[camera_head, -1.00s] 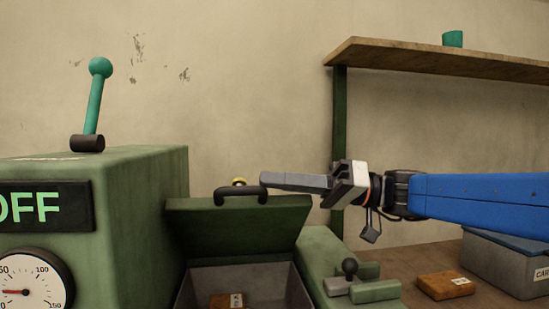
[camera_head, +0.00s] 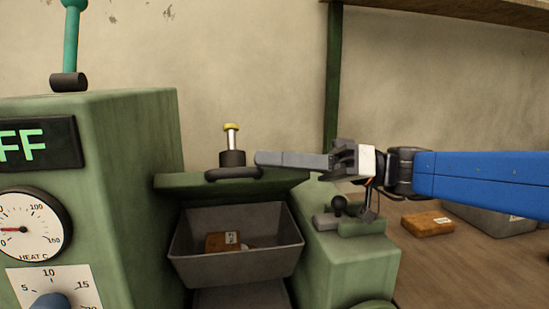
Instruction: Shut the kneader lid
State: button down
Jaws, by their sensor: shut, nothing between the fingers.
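The kneader's green lid (camera_head: 280,184) is partly shut, seen nearly edge-on above the grey trough (camera_head: 262,266). Its dark handle (camera_head: 232,175) lies along the lid's near edge. My gripper (camera_head: 264,159) is shut and empty, reaching in from the right. Its fingertips are just above the right end of the handle; I cannot tell whether they touch it. The trough's inside shows below the lid, with a brown labelled block (camera_head: 222,242) in it.
The green machine housing (camera_head: 130,170) with gauge (camera_head: 30,229) stands at left. At right are a small lever (camera_head: 339,206), a brown block (camera_head: 427,223) and a grey box (camera_head: 490,221).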

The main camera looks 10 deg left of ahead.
jog(key=shift+r, duration=0.15)
jog(key=w+d+r, duration=0.2)
jog(key=w+d, duration=0.1)
jog(key=d, duration=0.5)
jog(key=shift+w+d, duration=0.15)
jog(key=shift+d, duration=0.15)
